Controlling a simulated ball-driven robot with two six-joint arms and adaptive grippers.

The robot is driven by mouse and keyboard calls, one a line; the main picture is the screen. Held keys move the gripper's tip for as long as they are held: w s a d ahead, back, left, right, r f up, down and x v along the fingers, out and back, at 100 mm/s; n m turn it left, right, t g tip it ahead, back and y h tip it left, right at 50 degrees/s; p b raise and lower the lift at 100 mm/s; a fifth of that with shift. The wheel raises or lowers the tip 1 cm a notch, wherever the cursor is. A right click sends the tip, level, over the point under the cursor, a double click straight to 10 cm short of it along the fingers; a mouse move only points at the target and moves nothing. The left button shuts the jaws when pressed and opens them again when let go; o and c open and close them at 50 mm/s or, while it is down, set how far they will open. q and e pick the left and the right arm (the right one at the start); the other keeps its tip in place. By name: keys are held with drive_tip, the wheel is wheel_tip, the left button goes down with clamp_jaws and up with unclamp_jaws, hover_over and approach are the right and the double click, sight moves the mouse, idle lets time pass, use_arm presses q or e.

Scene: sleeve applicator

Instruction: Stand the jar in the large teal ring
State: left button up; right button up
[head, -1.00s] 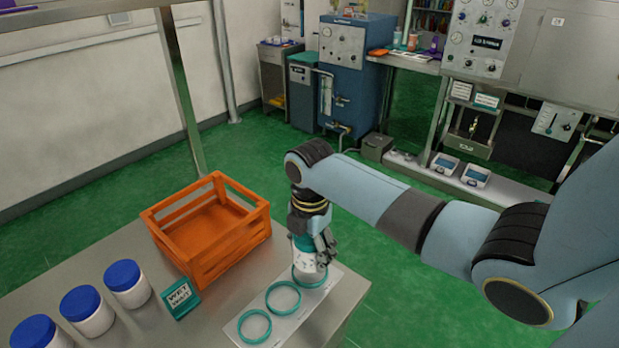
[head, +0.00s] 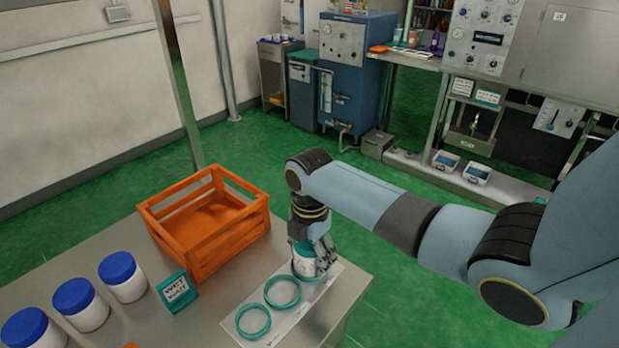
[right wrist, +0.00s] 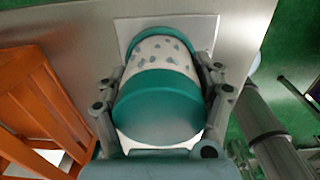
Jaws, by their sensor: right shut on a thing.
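The jar (head: 305,262) is white with teal marks and a teal lid (right wrist: 158,108). My right gripper (head: 318,258) is shut on its sides, one finger on each side in the right wrist view (right wrist: 163,85). The jar is upright over the farthest of three teal rings on a white board (head: 318,295). That ring (head: 296,277) shows as a teal arc around the jar's foot; whether the foot rests on the board is hard to tell. The middle ring (head: 283,304) and the near ring (head: 240,326) are empty. My left gripper is out of view.
An orange crate (head: 190,262) stands left of the board. A teal "wet" sign (head: 178,291) and several white jars with blue lids (head: 122,277) stand farther left. The table's right edge is close beside the board.

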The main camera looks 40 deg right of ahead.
drive_tip(key=shift+f, duration=0.3)
drive_tip(key=o, duration=1.5)
drive_tip(key=shift+o, duration=0.3)
wheel_tip(320, 180, up, 4)
drive_tip(key=p, duration=0.3)
drive_tip(key=shift+f, duration=0.2)
drive_tip(key=shift+r+p, duration=0.5)
drive_tip(key=shift+r, duration=2.25)
